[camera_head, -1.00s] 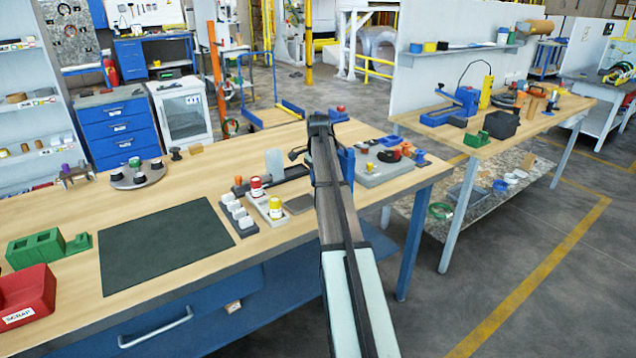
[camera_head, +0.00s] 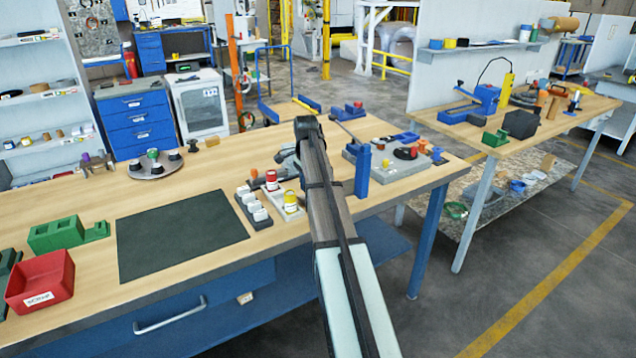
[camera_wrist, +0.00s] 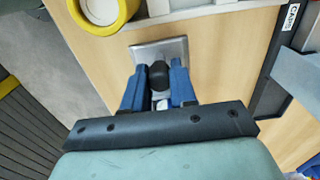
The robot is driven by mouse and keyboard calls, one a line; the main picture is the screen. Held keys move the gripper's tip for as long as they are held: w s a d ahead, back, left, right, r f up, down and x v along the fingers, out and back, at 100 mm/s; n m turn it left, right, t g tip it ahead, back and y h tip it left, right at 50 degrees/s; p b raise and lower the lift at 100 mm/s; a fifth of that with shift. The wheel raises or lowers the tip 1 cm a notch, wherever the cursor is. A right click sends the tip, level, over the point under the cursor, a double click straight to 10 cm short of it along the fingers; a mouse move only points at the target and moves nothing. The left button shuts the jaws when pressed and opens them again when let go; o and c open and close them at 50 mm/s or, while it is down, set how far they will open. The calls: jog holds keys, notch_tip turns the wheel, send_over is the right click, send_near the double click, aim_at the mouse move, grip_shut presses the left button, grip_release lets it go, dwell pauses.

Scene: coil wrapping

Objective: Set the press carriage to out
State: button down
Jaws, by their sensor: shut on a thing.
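In the wrist view, my gripper (camera_wrist: 158,88) has its two blue fingers closed on a black knob (camera_wrist: 158,74). The knob stands at a square grey metal plate (camera_wrist: 160,50) above the wooden bench top. A dark rail (camera_wrist: 268,88) with a partly cut-off label starting "CARRI" (camera_wrist: 292,17) runs along the right of that view. Whether the carriage is in or out cannot be told.
Yellow- and red-topped jars (camera_head: 291,201) stand in a light tray left of my arm, beside a rack of white blocks (camera_head: 253,207). A dark mat (camera_head: 180,235) lies further left. A blue post (camera_head: 362,172) stands right of my arm. A red scrap bin (camera_head: 40,282) is at far left.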

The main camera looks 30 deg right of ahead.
jog(key=shift+a, duration=0.3)
jog(key=c, duration=1.2)
grip_release()
jog(key=shift+a, duration=0.1)
jog(key=o, duration=0.3)
jog(key=shift+d+r, duration=0.2)
jog(key=shift+r, duration=0.4)
notch_tip(320, 180, up, 13)
jog(key=shift+f, duration=0.2)
